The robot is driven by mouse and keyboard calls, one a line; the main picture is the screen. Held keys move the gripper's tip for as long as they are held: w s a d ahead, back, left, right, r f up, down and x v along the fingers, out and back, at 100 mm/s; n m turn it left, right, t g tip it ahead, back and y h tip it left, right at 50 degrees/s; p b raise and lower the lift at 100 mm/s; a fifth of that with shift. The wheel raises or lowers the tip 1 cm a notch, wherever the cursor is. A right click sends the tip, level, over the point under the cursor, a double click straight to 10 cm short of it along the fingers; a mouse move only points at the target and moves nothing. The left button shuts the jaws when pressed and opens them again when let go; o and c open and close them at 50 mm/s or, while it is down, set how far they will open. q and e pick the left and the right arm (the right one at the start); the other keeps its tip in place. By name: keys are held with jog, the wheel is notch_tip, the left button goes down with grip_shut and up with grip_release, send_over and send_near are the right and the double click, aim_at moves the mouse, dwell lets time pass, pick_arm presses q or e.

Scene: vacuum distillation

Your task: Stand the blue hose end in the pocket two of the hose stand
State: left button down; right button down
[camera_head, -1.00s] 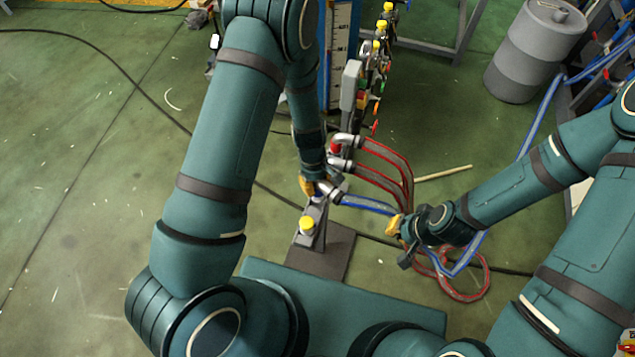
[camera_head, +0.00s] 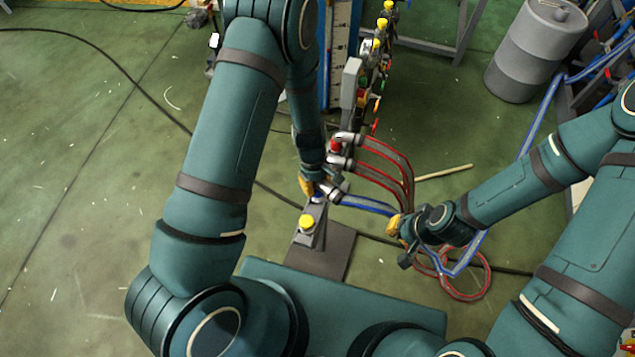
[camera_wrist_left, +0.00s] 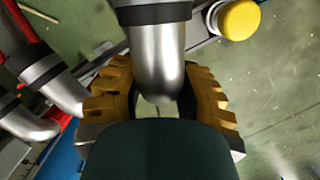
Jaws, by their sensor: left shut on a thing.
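My left gripper (camera_head: 317,189) is shut on the blue hose end, a silver metal elbow (camera_wrist_left: 158,62) with a dark collar. In the left wrist view the yellow fingers (camera_wrist_left: 158,100) sit on both sides of the elbow. The blue hose (camera_head: 367,204) runs from there to the right. The hose stand (camera_head: 316,238) is a grey rail with a yellow knob (camera_head: 306,222); the left gripper is over it. Its pockets are hidden, so I cannot tell whether the elbow is seated. My right gripper (camera_head: 398,228) is at the blue hose; its grip is unclear.
Red hoses (camera_head: 384,163) with silver elbows (camera_head: 345,138) stand just beyond the left gripper. A blue panel with a row of valves (camera_head: 372,65) rises behind. Loose red hose (camera_head: 470,285) lies on the floor at right. A grey drum (camera_head: 535,50) stands at the back right.

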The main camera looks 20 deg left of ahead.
aim_at(318, 190)
pick_arm(q)
jog(key=shift+f+b, duration=1.25)
jog(key=shift+f, duration=0.45)
jog(key=c, duration=0.6)
grip_release()
jog(key=r, duration=0.4)
jog(key=w+a+r, duration=0.1)
jog(key=r, duration=0.6)
jog(key=shift+w+a+r, duration=0.2)
jog(key=shift+a+r, duration=0.1)
jog(key=shift+r, duration=0.1)
